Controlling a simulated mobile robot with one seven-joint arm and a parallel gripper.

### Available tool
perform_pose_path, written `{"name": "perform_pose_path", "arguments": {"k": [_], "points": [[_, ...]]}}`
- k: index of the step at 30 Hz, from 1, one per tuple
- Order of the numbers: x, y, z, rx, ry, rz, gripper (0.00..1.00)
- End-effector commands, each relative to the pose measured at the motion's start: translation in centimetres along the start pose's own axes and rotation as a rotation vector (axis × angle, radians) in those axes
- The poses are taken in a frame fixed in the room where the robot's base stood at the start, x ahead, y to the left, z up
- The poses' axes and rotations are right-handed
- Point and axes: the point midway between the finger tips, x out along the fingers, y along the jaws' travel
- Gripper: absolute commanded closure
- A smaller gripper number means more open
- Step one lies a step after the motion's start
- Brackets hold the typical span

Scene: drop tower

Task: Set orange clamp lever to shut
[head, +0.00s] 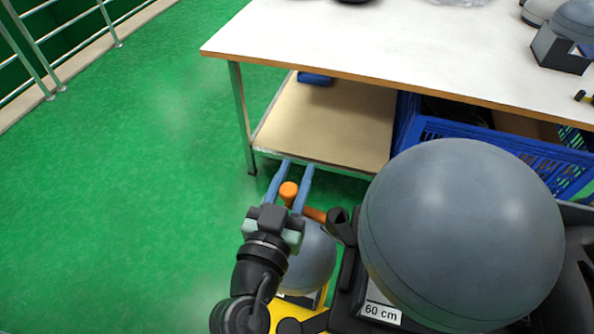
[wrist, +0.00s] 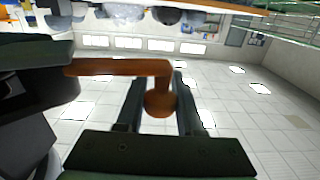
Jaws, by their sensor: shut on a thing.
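The orange clamp lever (head: 289,190) ends in a round knob, and its arm runs right toward a dark bracket (head: 342,226) beside the large grey ball. My gripper (head: 296,168) has its two blue fingers on either side of the knob and is shut on it. In the wrist view the lever (wrist: 118,67) is a bar from the left that bends to the knob between my fingers (wrist: 158,85). The lever's pivot is hidden. I cannot tell the lever's exact setting.
A large grey ball (head: 462,230) with a "60 cm" label (head: 382,312) stands right of the lever. A smaller grey ball (head: 312,262) sits below my gripper. Behind is a white-topped table (head: 380,50) with a lower shelf (head: 325,125) and a blue crate (head: 480,135). Green floor (head: 120,190) is clear at left.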

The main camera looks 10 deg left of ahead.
Motion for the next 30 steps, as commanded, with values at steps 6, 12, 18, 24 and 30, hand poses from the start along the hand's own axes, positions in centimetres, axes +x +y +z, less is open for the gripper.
{"name": "perform_pose_path", "arguments": {"k": [6, 12, 18, 24, 30], "points": [[0.0, 0.0, 0.0, 0.000, 0.000, -0.001, 1.00], [0.0, 0.0, 0.0, 0.000, 0.000, 0.000, 0.48], [0.0, 0.0, 0.0, 0.000, 0.000, 0.000, 0.34], [-0.1, 0.0, 0.1, 0.000, -0.001, 0.000, 0.34], [-2.3, 0.0, 0.3, -0.001, -0.002, -0.002, 0.34]]}}
